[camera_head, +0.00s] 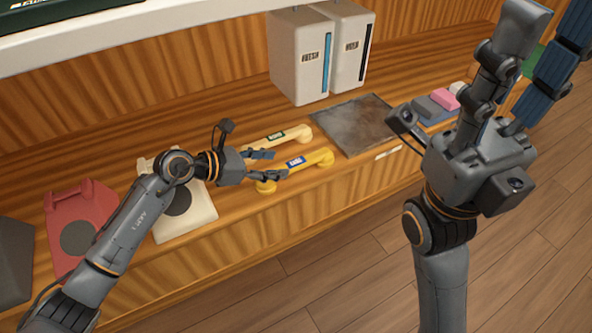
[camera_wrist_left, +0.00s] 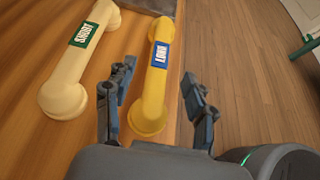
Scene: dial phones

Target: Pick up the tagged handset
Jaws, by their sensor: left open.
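A yellow handset (camera_head: 310,164) with a blue tag lies near the counter's front edge. In the left wrist view the yellow handset (camera_wrist_left: 153,80) lies lengthwise ahead, between the lines of my two fingers. A cream handset (camera_head: 282,138) with a green tag lies behind it; it also shows at left in the wrist view (camera_wrist_left: 75,65). The tag lettering is hard to read. My left gripper (camera_head: 279,164) is open and empty, with its fingers close over the near end of the yellow handset. My right gripper (camera_head: 535,70) is raised at right, its tips partly cut off.
A white phone base (camera_head: 203,217) and a red one (camera_head: 66,215) stand to the left on the wooden counter. A dark square plate (camera_head: 352,124) lies right of the handsets, with two white canisters (camera_head: 300,70) behind. Pink and grey blocks (camera_head: 437,105) sit farther right.

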